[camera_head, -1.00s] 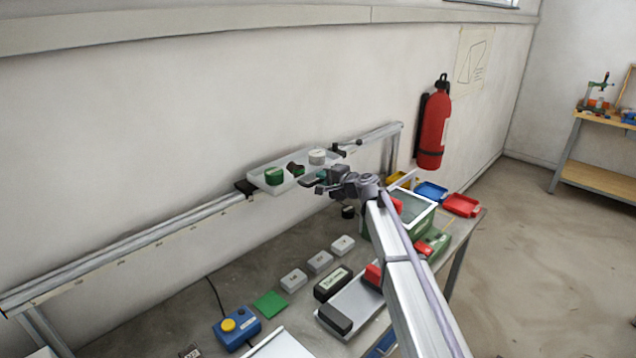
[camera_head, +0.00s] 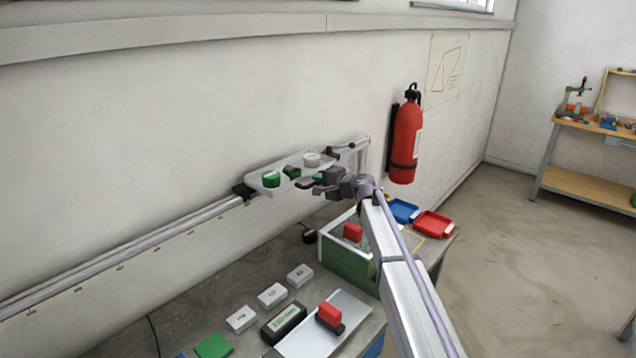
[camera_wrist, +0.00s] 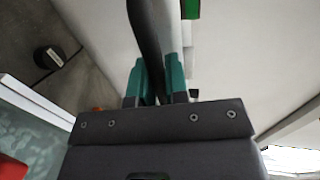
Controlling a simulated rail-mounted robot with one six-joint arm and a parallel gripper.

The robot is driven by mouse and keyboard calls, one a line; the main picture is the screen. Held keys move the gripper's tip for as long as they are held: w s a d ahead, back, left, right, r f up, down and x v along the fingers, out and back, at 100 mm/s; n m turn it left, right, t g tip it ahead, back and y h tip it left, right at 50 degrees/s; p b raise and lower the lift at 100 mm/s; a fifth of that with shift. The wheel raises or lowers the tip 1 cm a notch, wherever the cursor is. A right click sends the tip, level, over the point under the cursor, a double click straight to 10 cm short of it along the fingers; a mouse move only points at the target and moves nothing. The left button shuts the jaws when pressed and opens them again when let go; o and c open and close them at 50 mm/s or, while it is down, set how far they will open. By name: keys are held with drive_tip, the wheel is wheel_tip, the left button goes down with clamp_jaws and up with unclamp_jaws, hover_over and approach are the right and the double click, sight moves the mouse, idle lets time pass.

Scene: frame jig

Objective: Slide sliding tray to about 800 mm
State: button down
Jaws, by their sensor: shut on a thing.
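The sliding tray (camera_head: 286,184) is a pale grey plate on the wall-side rail (camera_head: 180,232), towards its far right end. It carries a green cylinder (camera_head: 270,179), a dark green piece (camera_head: 292,173) and a white cylinder (camera_head: 311,160). My gripper (camera_head: 318,180) is at the tray's front side, below and right of the white cylinder. In the wrist view its teal fingertips (camera_wrist: 155,82) are shut on a black bar (camera_wrist: 148,40), which looks like the tray's handle. The scale marks on the rail are too small to read.
Below on the bench stand a green box (camera_head: 348,262) with a red-handled part, several light grey blocks (camera_head: 272,296), and a tray with another red-handled part. Blue and red bins (camera_head: 434,224) lie beyond my arm. A fire extinguisher (camera_head: 405,140) hangs on the wall beyond the rail's end.

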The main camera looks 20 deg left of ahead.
drive_tip(key=shift+w, duration=0.15)
drive_tip(key=c, duration=1.1)
unclamp_jaws()
drive_tip(key=shift+c, duration=0.2)
drive_tip(key=shift+d, duration=0.1)
drive_tip(key=p+v, duration=0.2)
drive_tip(key=v, duration=0.8)
drive_tip(key=shift+s+d, duration=0.25)
drive_tip(key=shift+d, duration=0.05)
